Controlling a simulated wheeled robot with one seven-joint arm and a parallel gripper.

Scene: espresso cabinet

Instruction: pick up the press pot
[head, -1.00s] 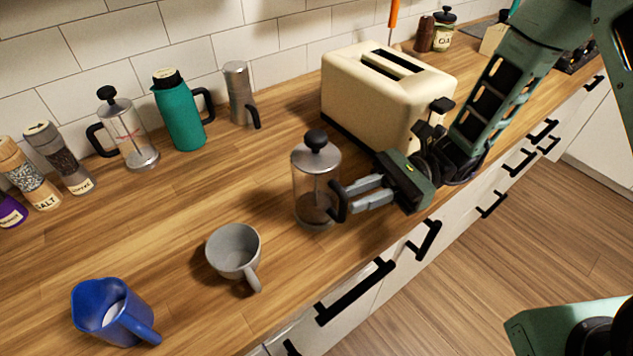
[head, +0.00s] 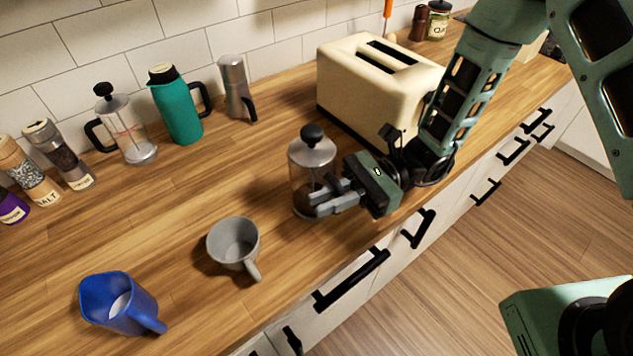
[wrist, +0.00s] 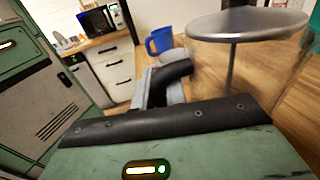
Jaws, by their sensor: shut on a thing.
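A glass press pot (head: 312,153) with a metal lid and black knob stands upright near the counter's front edge, left of the toaster. My gripper (head: 325,200) is at its right front side, shut on its black handle. The fingers cover the handle and part of the lower glass in the head view. In the wrist view the dark handle (wrist: 171,78) lies between the fingers, and the pot's round metal disc (wrist: 245,22) shows at the upper right. I cannot see any gap under the pot. A second press pot (head: 133,140) stands against the wall at the back left.
A grey mug (head: 234,243) and a blue pitcher (head: 118,303) stand left of my gripper. A cream toaster (head: 365,95) is close behind it. A teal flask (head: 178,115), a metal pot (head: 236,88) and shakers (head: 58,153) line the wall. The counter's middle left is clear.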

